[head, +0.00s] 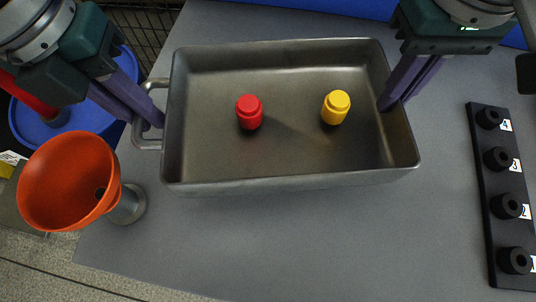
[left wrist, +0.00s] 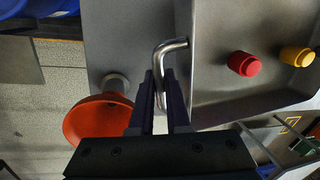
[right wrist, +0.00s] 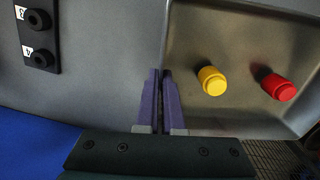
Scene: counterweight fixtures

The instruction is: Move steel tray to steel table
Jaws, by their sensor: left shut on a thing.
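The steel tray (head: 290,182) is a grey rectangular pan with a red knobbed piece (head: 249,113) and a yellow knobbed piece (head: 336,107) standing in it. It appears to be on or just above the grey table (head: 300,240). My left gripper (head: 152,123) is shut on the tray's loop handle (head: 145,143); the left wrist view shows the handle (left wrist: 168,47) between its fingers. My right gripper (head: 392,102) is at the tray's right wall, its fingers close together across the rim (right wrist: 167,45). Whether they pinch the wall is unclear.
A black strip with several numbered holders (head: 500,190) lies at the right. A blue round thing (head: 85,118) is behind the left arm. The table front is clear.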

